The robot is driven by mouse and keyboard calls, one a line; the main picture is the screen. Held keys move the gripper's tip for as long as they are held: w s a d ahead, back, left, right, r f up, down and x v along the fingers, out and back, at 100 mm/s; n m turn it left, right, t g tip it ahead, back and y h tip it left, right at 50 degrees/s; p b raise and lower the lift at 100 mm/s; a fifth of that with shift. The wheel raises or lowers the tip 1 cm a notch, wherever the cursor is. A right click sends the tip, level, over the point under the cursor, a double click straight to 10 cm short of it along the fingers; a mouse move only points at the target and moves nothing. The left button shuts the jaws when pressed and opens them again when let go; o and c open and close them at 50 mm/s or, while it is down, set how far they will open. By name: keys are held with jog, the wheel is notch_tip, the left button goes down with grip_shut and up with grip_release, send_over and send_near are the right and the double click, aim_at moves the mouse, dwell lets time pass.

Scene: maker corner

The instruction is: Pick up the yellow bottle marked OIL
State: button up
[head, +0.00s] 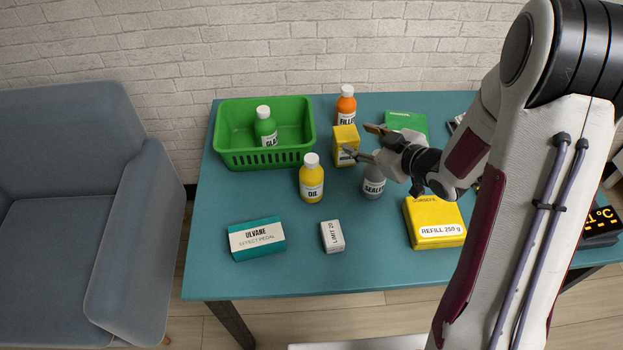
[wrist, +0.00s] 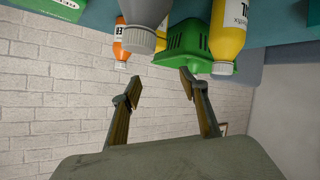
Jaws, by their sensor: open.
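The yellow bottle marked OIL (head: 311,183) stands upright on the table, with a white cap, just in front of the green basket. It also shows at the upper right of the wrist view (wrist: 230,28), where the picture is upside down. My gripper (head: 359,141) is open and empty, above the table to the right of the OIL bottle and apart from it. In the wrist view its two fingertips (wrist: 163,83) are spread with nothing between them, and the OIL bottle lies to the right of them.
A grey bottle (head: 374,184) stands below my gripper, partly hidden. A small yellow box (head: 342,155) and an orange bottle (head: 346,107) are close by. The green basket (head: 262,157) holds a green bottle (head: 265,128). A teal box (head: 257,239) and small grey box (head: 332,237) lie in front.

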aim_at(317, 164)
jog(key=s+a+f+y, duration=0.4)
jog(key=s+a+y, duration=0.2)
jog(key=y, duration=0.1)
jog(key=shift+s+f+t+y, duration=0.3)
jog(key=shift+w+a, duration=0.1)
dwell(0.5)
jog(key=shift+x, duration=1.15)
jog(key=shift+x, duration=2.6)
jog(key=shift+r, duration=0.1)
grip_shut()
